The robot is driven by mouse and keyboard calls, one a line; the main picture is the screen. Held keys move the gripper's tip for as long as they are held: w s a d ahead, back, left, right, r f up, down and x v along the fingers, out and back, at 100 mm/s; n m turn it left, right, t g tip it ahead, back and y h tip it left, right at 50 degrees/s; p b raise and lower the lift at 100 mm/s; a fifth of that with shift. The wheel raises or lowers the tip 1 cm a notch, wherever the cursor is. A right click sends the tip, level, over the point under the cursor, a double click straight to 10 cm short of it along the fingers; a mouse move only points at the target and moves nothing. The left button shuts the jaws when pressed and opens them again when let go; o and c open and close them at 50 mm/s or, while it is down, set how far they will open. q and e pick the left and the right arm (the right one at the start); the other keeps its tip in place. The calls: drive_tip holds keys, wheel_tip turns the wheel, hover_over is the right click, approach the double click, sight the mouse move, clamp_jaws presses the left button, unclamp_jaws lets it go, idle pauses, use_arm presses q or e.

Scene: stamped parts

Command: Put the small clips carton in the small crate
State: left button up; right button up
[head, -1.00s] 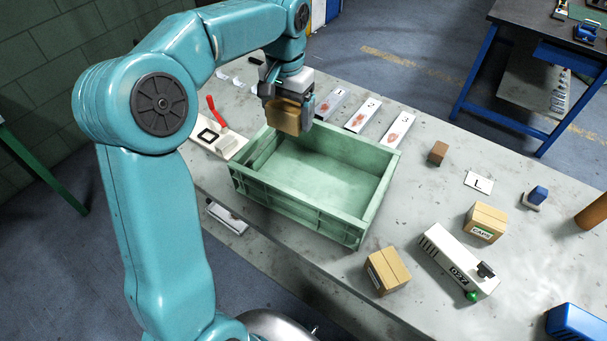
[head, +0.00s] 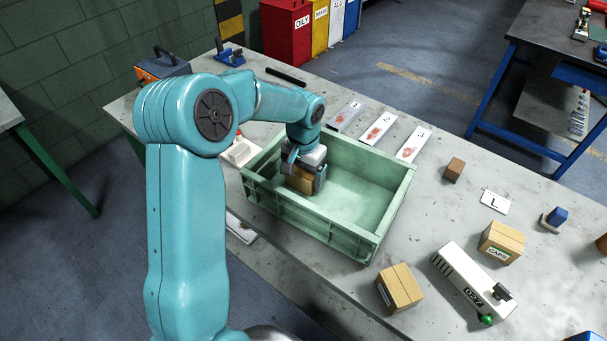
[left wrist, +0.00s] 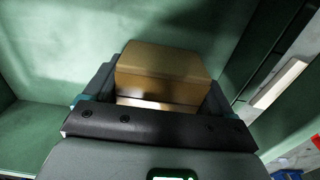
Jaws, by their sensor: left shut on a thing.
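A small brown carton (head: 301,180) is between the fingers of my left gripper (head: 305,182), which is shut on it. The gripper points down inside the green crate (head: 378,220), in its left part, below the rim. In the left wrist view the carton (left wrist: 160,68) sits between both fingers with the crate's green floor and walls around it. I cannot tell if it touches the floor, and no label shows on it. My right gripper is not in view.
Two labelled cartons stand outside the crate: one in front (head: 399,288), one marked CAPS at right (head: 501,242). A white device marked 027 (head: 470,282) lies between them. A small brown block (head: 454,169) and numbered plates (head: 378,128) lie behind. The crate's right part is empty.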

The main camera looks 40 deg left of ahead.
use_arm(q)
drive_tip(key=o, duration=1.1)
drive_tip(key=shift+f, duration=0.1)
wheel_tip(320, 180, up, 12)
drive_tip(key=shift+f+p, duration=0.25)
drive_tip(key=shift+p, duration=0.2)
drive_tip(key=shift+r, duration=0.45)
drive_tip(key=shift+s, duration=0.1)
